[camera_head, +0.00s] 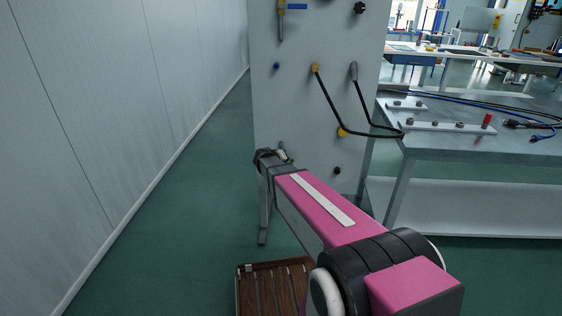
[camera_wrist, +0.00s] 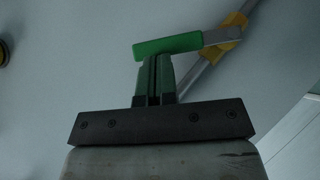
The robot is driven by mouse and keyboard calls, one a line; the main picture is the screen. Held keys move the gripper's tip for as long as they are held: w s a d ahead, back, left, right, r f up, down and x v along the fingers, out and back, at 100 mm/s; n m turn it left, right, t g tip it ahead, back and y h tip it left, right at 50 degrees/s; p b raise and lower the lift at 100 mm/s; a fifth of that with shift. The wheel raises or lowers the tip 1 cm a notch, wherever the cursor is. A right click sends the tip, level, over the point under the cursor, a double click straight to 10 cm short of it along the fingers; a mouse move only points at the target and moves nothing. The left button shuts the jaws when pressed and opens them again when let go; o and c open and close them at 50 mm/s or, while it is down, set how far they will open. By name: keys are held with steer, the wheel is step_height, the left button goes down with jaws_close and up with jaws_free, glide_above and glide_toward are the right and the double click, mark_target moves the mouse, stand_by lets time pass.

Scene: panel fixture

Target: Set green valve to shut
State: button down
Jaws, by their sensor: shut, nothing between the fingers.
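The green valve shows in the wrist view as a green lever handle (camera_wrist: 168,44). Its bare metal arm (camera_wrist: 221,35) runs right to a yellow valve body (camera_wrist: 234,24) on a slanting metal pipe (camera_wrist: 192,77). My gripper (camera_wrist: 160,58) is shut and empty, its fingertips right at the lower edge of the green handle near its middle. I cannot tell whether they touch it. In the head view my arm reaches toward the lower part of the panel (camera_head: 310,110); the green valve and my fingertips cannot be made out there.
The panel also carries a valve with a blue handle (camera_head: 297,6), a black cable (camera_head: 328,101) and several knobs. A grey workbench (camera_head: 460,145) stands right of it. A wall (camera_head: 110,120) runs along the left. A brown slatted crate (camera_head: 270,290) is on the floor. Floor at left is clear.

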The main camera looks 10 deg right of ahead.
steer(key=shift+s+d+f+m+y, duration=0.2)
steer(key=shift+d+f+m+y, duration=0.25)
steer(key=shift+d+f+y, duration=0.3)
steer(key=shift+s+d+f+m+y, duration=0.15)
steer(key=shift+d+f+m+y, duration=0.45)
steer(key=shift+y, duration=0.25)
steer(key=shift+s+d+f+m+y, duration=0.2)
steer(key=shift+d+f+m+y, duration=0.15)
steer(key=shift+d+f+y, duration=0.4)
steer(key=shift+d, duration=0.15)
steer(key=s+a+r, duration=0.2)
steer(key=s+r, duration=0.5)
steer(key=r, duration=0.4)
steer(key=s+a+f+n+g+y, duration=0.1)
steer(key=s+f+g, duration=0.3)
steer(key=s, duration=0.5)
steer(key=s+a+f+g+y, duration=0.3)
steer(key=s+f, duration=0.2)
steer(key=s, duration=0.5)
steer(key=shift+s+n+g, duration=0.15)
steer(key=shift+n+g, duration=0.25)
